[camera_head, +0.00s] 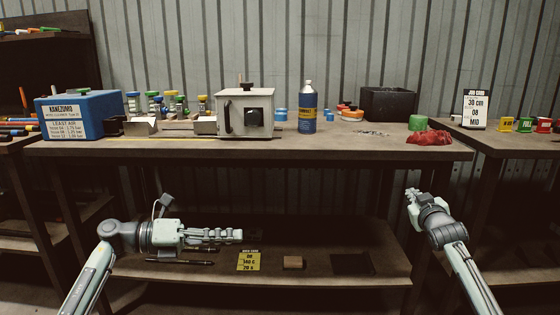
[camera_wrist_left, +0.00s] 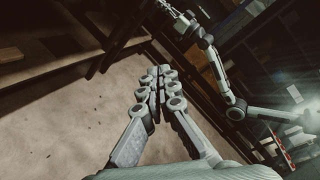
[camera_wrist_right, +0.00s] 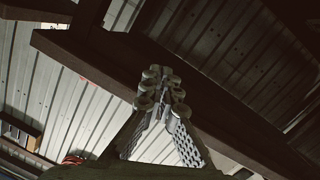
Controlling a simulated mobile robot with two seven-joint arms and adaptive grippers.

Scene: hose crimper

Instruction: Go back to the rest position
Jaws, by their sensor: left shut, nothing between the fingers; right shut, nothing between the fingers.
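My left gripper (camera_head: 222,234) is in the head view in front of the bench, below its top, and points to the right. Its fingers are together and empty; they also show closed in the left wrist view (camera_wrist_left: 158,85). My right gripper (camera_head: 411,194) is at the right of the head view, below the bench's front edge, pointing up and slightly left. Its fingers are together with nothing between them in the right wrist view (camera_wrist_right: 161,82). Neither gripper touches anything that I can see.
The bench top (camera_head: 350,147) carries a blue box (camera_head: 85,113), a grey crimper box (camera_head: 245,112), a blue can (camera_head: 307,108), a black bin (camera_head: 388,103) and a red cloth (camera_head: 428,138). The lower shelf (camera_head: 330,245) holds a yellow card (camera_head: 249,261) and a brown block (camera_head: 293,262).

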